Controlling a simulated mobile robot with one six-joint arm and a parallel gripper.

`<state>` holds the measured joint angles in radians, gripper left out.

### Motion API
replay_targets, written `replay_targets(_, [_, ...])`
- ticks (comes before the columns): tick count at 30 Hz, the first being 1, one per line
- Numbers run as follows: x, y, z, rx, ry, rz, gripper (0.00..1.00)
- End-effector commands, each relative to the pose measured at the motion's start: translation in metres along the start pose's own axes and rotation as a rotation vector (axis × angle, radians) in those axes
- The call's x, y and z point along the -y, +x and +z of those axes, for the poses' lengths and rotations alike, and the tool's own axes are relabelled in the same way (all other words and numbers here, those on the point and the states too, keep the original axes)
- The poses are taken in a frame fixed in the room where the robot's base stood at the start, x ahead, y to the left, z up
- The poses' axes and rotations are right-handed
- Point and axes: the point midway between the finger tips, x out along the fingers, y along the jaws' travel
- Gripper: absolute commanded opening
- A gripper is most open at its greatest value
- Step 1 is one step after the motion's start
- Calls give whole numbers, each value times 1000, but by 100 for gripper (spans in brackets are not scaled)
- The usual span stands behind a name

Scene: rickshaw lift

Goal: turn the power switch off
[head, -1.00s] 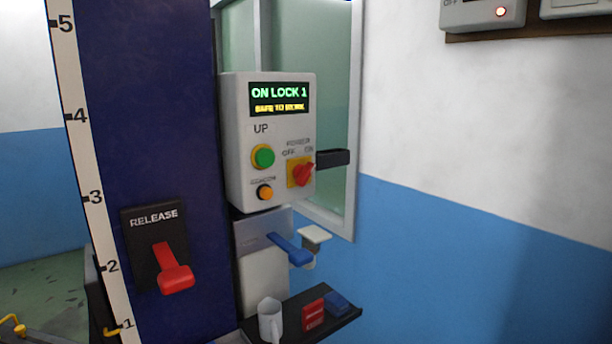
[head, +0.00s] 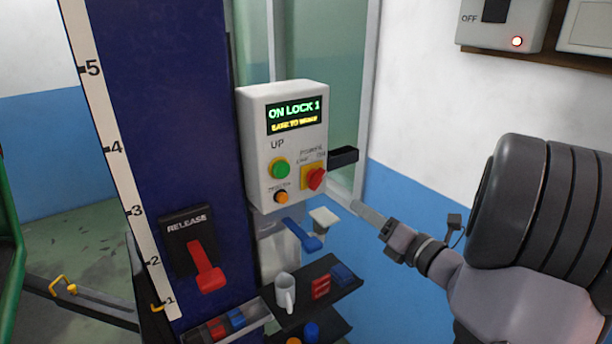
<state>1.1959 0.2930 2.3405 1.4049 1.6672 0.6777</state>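The power switch (head: 316,178) is a red rotary knob on a yellow plate, at the lower right of the white control box (head: 286,103). Its pointer appears turned toward the ON label at its upper right. The box display (head: 294,114) reads "ON LOCK 1" in green with a yellow line below. My gripper (head: 366,212) is to the right of and below the switch, apart from it, pointing left. Its fingers are seen edge-on, so I cannot tell whether they are open or shut.
A green UP button (head: 280,168) and orange button (head: 281,197) sit left of the switch. A black block (head: 343,156) projects beside the box. A red release lever (head: 207,268) is on the blue column.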

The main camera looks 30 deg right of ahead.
Motion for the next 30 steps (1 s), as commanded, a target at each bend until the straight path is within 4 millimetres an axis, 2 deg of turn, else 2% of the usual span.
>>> replay_targets(3, [-1,36,-4,-7,-3,7,36])
replay_targets(9, [-2,96,-4,-8,-5,6,36])
replay_targets(15, [-1,136,-4,-6,-4,4,36])
replay_targets(20, [-2,149,-3,-5,-6,3,36])
replay_targets(27, [-2,150,-2,-5,-6,2,36])
replay_targets(28, [-2,150,-2,-5,-6,2,34])
replay_targets(30, [-2,150,-2,-6,-6,2,21])
